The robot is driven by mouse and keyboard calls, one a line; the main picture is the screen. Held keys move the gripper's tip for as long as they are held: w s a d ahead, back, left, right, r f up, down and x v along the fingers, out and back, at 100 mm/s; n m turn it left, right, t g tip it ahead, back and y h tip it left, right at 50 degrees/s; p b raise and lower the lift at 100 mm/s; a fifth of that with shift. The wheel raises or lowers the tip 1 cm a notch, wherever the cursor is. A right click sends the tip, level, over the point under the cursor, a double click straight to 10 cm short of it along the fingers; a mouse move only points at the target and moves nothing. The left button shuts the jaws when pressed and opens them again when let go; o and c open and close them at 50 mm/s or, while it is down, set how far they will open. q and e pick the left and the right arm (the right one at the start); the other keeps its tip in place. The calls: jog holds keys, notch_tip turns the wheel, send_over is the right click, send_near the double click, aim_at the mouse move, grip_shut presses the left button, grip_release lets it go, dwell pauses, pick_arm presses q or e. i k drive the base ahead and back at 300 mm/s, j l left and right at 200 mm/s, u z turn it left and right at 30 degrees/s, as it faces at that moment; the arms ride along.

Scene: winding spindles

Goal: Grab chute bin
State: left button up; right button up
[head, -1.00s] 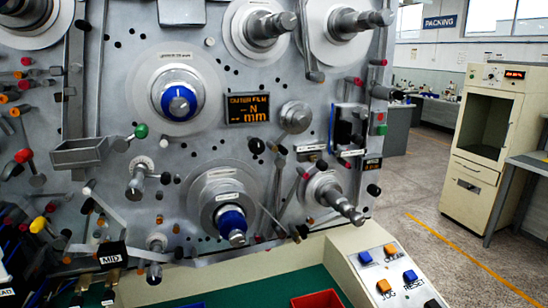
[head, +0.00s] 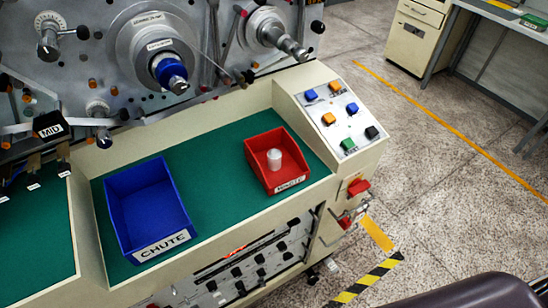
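The chute bin is the open blue bin (head: 148,203) with a white CHUTE label on its front. It stands upright on the green mat (head: 222,185) of the machine's ledge, left of the middle of the head view. It looks empty. Neither of my grippers shows in the head view.
A red bin (head: 262,176) with a white cylinder (head: 274,159) in it stands on the mat to the right. A button panel (head: 340,118) is right of it. Winding spindles (head: 168,72) stick out above the ledge. The mat between the bins is clear.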

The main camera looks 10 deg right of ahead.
aim_at(150, 217)
jog(key=k+j+u, duration=0.3)
jog(key=k, duration=0.25)
jog(key=k+j+u, duration=0.3)
jog(key=k+j, duration=0.25)
jog(key=j, duration=0.1)
